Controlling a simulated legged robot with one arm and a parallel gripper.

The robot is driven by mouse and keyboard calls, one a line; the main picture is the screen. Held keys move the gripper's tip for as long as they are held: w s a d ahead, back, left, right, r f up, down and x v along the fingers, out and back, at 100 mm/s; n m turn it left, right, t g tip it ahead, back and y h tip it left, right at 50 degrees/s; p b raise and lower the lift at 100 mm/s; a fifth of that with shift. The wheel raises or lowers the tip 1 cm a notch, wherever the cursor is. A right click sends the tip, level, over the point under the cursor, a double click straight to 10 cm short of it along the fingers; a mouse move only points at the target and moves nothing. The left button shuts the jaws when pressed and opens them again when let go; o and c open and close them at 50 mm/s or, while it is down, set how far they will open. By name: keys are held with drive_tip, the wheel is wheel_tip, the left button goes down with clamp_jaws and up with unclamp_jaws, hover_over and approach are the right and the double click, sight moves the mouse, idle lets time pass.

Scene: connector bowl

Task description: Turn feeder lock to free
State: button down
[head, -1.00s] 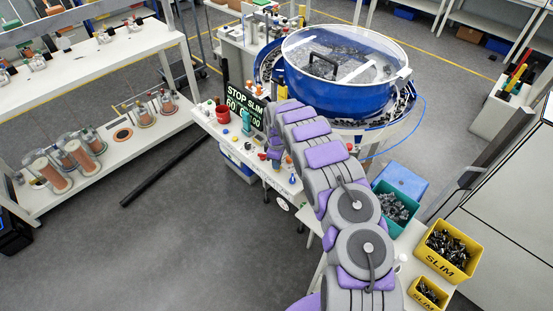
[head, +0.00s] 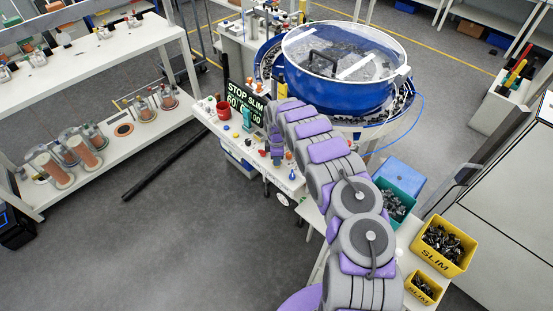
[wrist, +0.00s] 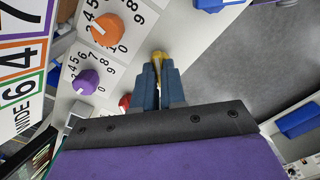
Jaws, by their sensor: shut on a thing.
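In the wrist view, my gripper (wrist: 160,87) is shut on a small yellow, brass-like piece (wrist: 159,57) at the edge of the white panel. The fingers cover its lower part. I cannot tell whether it is the feeder lock or which way it is turned. In the head view, my gripper (head: 276,158) is over the front of the feeder's control bench (head: 232,146), largely hidden by my arm. No lock label is readable.
The wrist view shows an orange dial (wrist: 107,29), a purple dial (wrist: 86,82) and a partly hidden red knob (wrist: 125,101) close by. The blue bowl (head: 340,92) stands behind. Yellow bins (head: 462,262) are at right.

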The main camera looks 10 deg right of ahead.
drive_tip(key=c, duration=1.2)
unclamp_jaws()
drive_tip(key=shift+d, duration=0.1)
wheel_tip(320, 180, up, 17)
drive_tip(key=shift+w+r, duration=0.1)
